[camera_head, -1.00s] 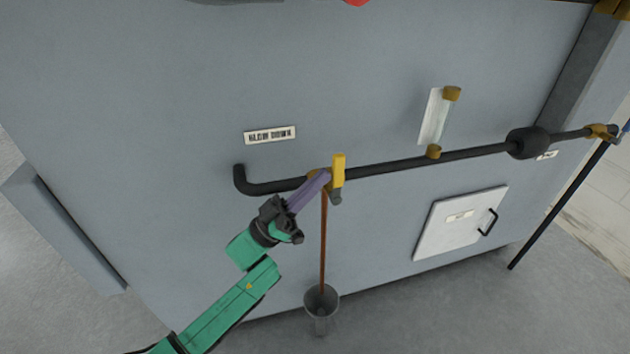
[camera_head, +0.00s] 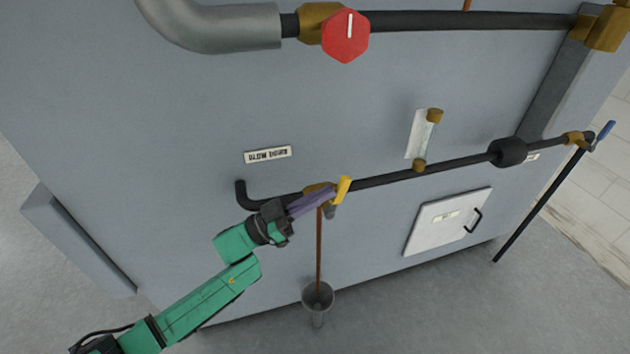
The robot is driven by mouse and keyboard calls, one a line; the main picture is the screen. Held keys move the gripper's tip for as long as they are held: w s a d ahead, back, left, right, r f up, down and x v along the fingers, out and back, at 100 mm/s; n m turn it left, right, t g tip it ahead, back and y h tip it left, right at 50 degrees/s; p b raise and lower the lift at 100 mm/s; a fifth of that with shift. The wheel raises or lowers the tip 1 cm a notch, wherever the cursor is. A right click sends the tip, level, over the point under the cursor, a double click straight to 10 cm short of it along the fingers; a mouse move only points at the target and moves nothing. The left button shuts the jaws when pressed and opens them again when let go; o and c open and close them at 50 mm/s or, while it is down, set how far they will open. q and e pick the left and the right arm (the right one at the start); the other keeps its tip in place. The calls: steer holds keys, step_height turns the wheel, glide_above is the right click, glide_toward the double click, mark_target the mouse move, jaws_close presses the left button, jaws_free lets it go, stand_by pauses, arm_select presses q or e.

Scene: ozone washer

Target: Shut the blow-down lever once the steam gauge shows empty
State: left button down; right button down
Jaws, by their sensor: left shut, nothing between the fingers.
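The blow-down lever (camera_head: 343,188) is a short yellow handle on a brass valve in the lower black pipe, below and right of a white label (camera_head: 268,154). It leans up and to the right. My left gripper (camera_head: 330,194) has purple fingers, shut and empty, with their tips at the lever's left side; I cannot tell whether they touch it. The fingers hide part of the valve. A glass tube gauge (camera_head: 427,137) with brass ends and a pale backing stands above the pipe to the right; its level is too small to read. My right gripper is out of view.
A copper drain pipe (camera_head: 319,250) drops from the valve into a grey cup (camera_head: 318,297) on the floor. A red knob (camera_head: 345,37) sits on the upper pipe. A white hatch (camera_head: 447,220) and a blue-handled valve (camera_head: 605,132) are to the right.

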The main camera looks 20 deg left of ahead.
mark_target(337, 187)
arm_select(q)
steer(key=d+g+y+p, duration=0.1)
steer(key=p, duration=0.3)
steer(key=w+r+g+y+p, duration=0.1)
steer(key=y+p, duration=0.1)
steer(key=p, duration=0.2)
steer(key=d+y+p, duration=0.1)
steer(key=p, duration=0.3)
steer(key=shift+w+d+r+g+y, duration=0.35)
steer(key=shift+w+g+y, duration=0.05)
steer(key=w+d+f+g+y+p, duration=0.1)
steer(key=y+p, duration=0.1)
steer(key=p, duration=0.2)
steer(key=shift+d+f, duration=0.3)
steer(key=shift+d, duration=0.05)
steer(key=shift+w+d+f+p, duration=0.25)
steer(key=shift+d+f+p, duration=0.1)
steer(key=shift+f, duration=0.15)
steer(key=shift+w+d+f, duration=0.3)
steer(key=shift+d+f, duration=0.25)
steer(key=shift+f, duration=0.15)
